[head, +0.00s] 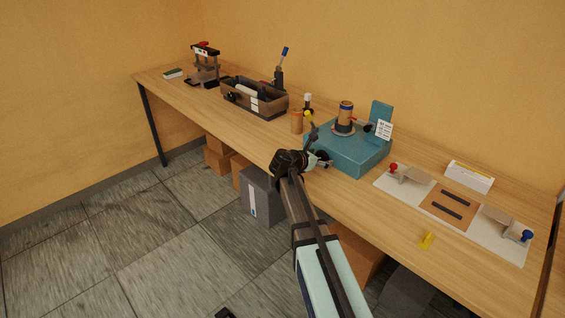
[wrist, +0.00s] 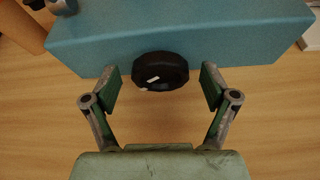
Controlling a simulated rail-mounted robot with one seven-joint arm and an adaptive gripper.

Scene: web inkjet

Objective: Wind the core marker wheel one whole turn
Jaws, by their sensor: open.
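The black marker wheel (wrist: 160,68), with white marks on its face, sits on the front side of the teal machine (wrist: 230,32) in the wrist view. My gripper (wrist: 161,88) is open, one finger left and one right of the wheel, with visible gaps on both sides. Nothing is held. In the head view, my gripper (head: 318,148) is at the left front of the teal machine (head: 345,155), where my fingers and wrist make the wheel hard to pick out. A brown core (head: 346,113) stands upright on top of the machine.
A dark bin (head: 254,98) is farther left. Boxes stand under the table.

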